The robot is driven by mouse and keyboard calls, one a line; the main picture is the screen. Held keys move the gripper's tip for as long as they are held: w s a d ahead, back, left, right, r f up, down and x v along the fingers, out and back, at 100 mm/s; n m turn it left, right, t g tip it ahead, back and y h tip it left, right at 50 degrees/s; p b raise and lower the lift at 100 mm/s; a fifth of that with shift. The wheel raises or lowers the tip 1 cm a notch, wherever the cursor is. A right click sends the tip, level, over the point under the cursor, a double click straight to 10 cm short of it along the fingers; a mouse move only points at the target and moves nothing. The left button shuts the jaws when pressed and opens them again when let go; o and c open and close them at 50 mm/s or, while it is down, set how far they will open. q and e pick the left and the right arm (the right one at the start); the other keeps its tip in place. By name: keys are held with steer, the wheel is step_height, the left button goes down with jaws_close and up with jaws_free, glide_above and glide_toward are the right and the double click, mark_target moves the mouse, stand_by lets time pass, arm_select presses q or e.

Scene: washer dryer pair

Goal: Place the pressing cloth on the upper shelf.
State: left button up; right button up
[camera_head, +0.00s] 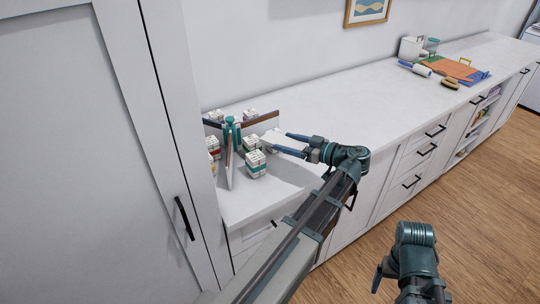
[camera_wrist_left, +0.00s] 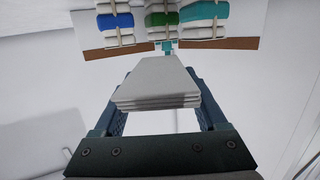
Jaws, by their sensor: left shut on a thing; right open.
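The pressing cloth (camera_wrist_left: 160,82) is a pale grey-white folded stack. My left gripper (camera_wrist_left: 158,98) is shut on it in the left wrist view, with a finger along each side and the cloth reaching beyond them. In the head view my left gripper (camera_head: 290,143) is over the near end of the white counter, and the cloth (camera_head: 274,139) is between its fingers, beside a divided stand (camera_head: 229,168). I cannot pick out a shelf labelled as upper. My right gripper (camera_head: 379,278) is low over the floor, partly visible, open and empty.
Several white banded bundles (camera_head: 255,163) stand around the stand's dividers, close to the left gripper. A tall white cabinet (camera_head: 70,150) closes off the left. The middle counter (camera_head: 350,105) is clear. A lint roller (camera_head: 415,68), brush (camera_head: 450,83) and coloured boards (camera_head: 460,70) lie farther right.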

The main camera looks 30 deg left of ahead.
mark_target(287, 169)
arm_select(q)
steer(key=shift+f+b, duration=4.4)
steer(key=shift+f, duration=0.35)
steer(key=shift+f, duration=0.2)
steer(key=o, duration=1.3)
steer(key=shift+r, duration=0.15)
